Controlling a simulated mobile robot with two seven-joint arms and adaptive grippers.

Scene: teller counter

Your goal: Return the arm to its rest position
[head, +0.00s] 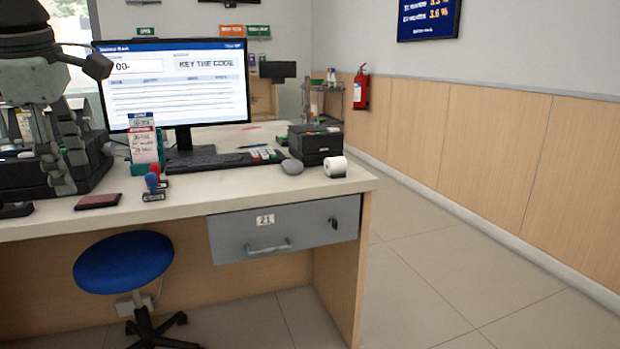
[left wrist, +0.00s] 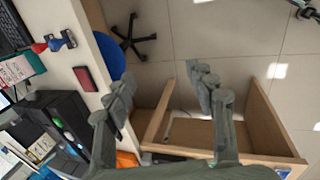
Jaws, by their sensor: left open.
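My left arm comes in from the upper left in the head view. My left gripper (head: 66,168) points down in front of the black cash-tray box on the left of the counter. In the left wrist view the gripper (left wrist: 163,86) has its two grey fingers wide apart, with nothing between them. Floor and an open wooden compartment show beyond the fingers. My right gripper is not in view.
The counter (head: 190,202) holds a monitor (head: 178,85), keyboard (head: 205,162), stamps (head: 152,187), a red ink pad (head: 98,201) and a paper roll (head: 336,167). Below are a closed drawer (head: 285,228) and a blue stool (head: 124,262). Floor at right is clear.

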